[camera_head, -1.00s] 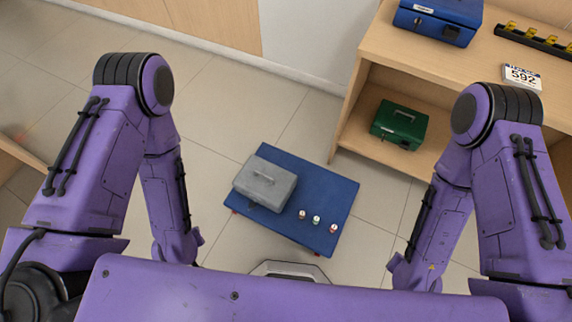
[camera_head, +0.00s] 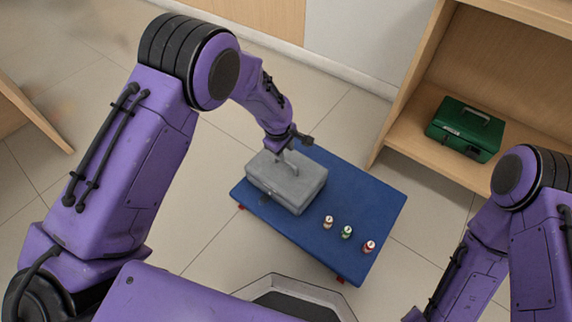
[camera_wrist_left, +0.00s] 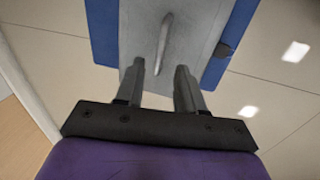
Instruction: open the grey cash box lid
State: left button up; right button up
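The grey cash box (camera_head: 292,184) sits on the blue platform (camera_head: 345,212) with its lid shut. Its handle stands on the lid and shows in the left wrist view (camera_wrist_left: 163,42), where the box (camera_wrist_left: 192,22) fills the top middle. My left gripper (camera_head: 284,158) is at the far side of the lid, over the box. I cannot tell whether the fingers touch the box. My right gripper is not in view.
Several small bottles stand on the platform right of the box, including a green one (camera_head: 347,232) and a red one (camera_head: 369,247). A green cash box (camera_head: 465,128) sits on the wooden shelf (camera_head: 410,133) at the upper right. Open floor lies left of the platform.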

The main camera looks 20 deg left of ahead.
aim_at(287, 162)
pick_arm(q)
jog(key=f+b, duration=0.1)
jog(key=f, duration=0.2)
jog(key=w+f+b, duration=0.1)
jog(key=f, duration=0.2)
jog(key=shift+w+d+f, duration=0.1)
jog(key=shift+d+f, duration=0.05)
grip_shut()
